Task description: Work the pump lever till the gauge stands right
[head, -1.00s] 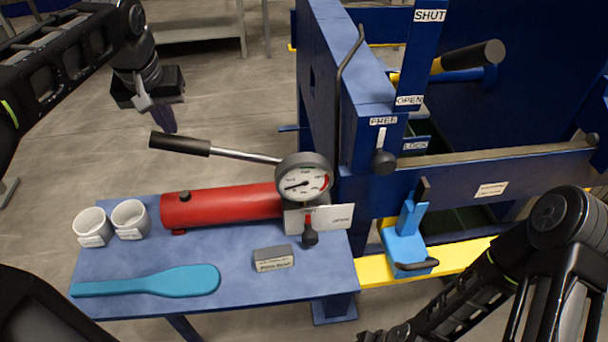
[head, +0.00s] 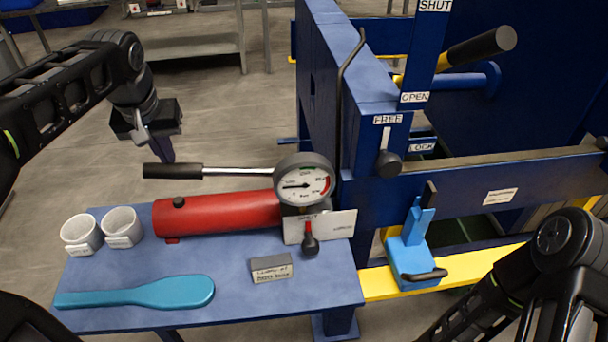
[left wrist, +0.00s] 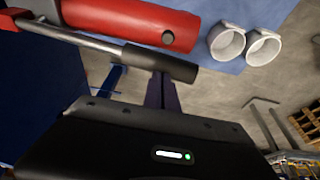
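The pump lever has a black handle (head: 172,171) on a steel rod and stands almost level above the red pump cylinder (head: 220,212). The round gauge (head: 304,180) sits at the cylinder's right end; its needle points left, about level, and a red band shows on its right side. My left gripper (head: 165,155) is over the handle, fingers together and pointing down, with the tips at or very near its top. The left wrist view shows the handle (left wrist: 160,63) just beyond the fingers (left wrist: 163,90); contact is hard to tell. My right gripper is out of view.
A small red valve lever with a black knob (head: 310,244) is below the gauge. Two white cups (head: 81,234), a teal paddle (head: 140,293) and a grey labelled block (head: 271,268) are on the blue table (head: 220,260). The blue press frame (head: 365,100) stands right.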

